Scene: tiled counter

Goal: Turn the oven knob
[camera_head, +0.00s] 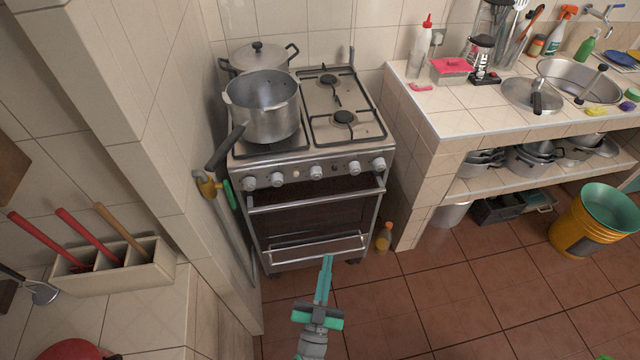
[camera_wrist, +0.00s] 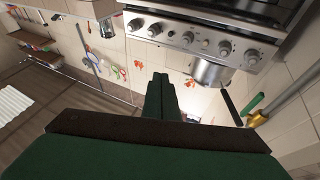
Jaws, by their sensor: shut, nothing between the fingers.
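The oven is a steel stove with a row of several round silver knobs on its front panel. In the head view, the middle knob (camera_head: 316,172) and the far-right knob (camera_head: 379,163) show clearly. The oven door (camera_head: 315,215) below them is closed. In the wrist view the stove appears upside down, with the knobs (camera_wrist: 188,38) along the top. My gripper (camera_head: 328,262) is low in front of the oven, apart from the knobs. Its green fingers (camera_wrist: 160,88) are together and hold nothing.
A tiled counter (camera_head: 430,130) is to the right. A bottle (camera_head: 384,238) stands on the floor by the stove. Open floor (camera_head: 470,300) lies in front.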

